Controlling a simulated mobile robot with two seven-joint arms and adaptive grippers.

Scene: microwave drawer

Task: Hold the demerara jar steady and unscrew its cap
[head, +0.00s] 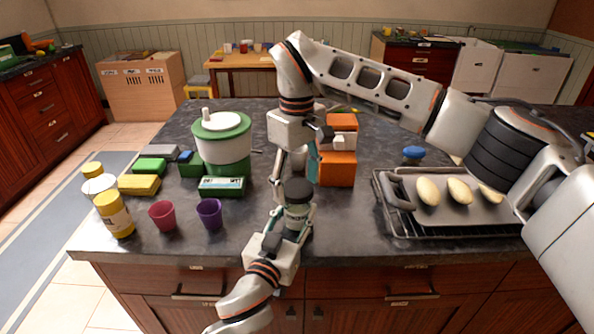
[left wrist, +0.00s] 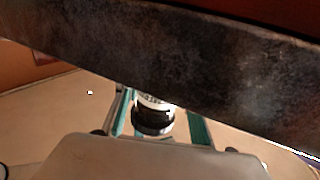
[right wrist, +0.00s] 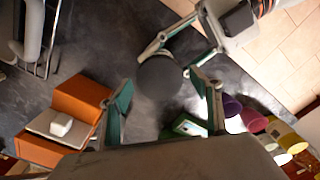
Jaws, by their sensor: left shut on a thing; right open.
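The jar (head: 297,216), with a dark cap (head: 298,190), stands upright near the counter's front edge. My left gripper (head: 296,226) reaches in from the front and is shut on the jar's body below the cap. In the left wrist view the jar (left wrist: 153,100) shows between the teal fingers. My right gripper (head: 287,178) points down just behind and above the jar, open and empty. In the right wrist view the round cap (right wrist: 160,77) lies ahead of and between its spread fingers, apart from them. The jar's base is partly hidden by my left gripper.
Purple (head: 209,214) and crimson (head: 162,215) cups and a yellow-capped jar (head: 114,215) stand left. A green-lidded white container (head: 222,140) is behind them. Orange boxes (head: 337,168) stand close behind right. A tray (head: 478,208) with pale oval items lies right on a rack.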

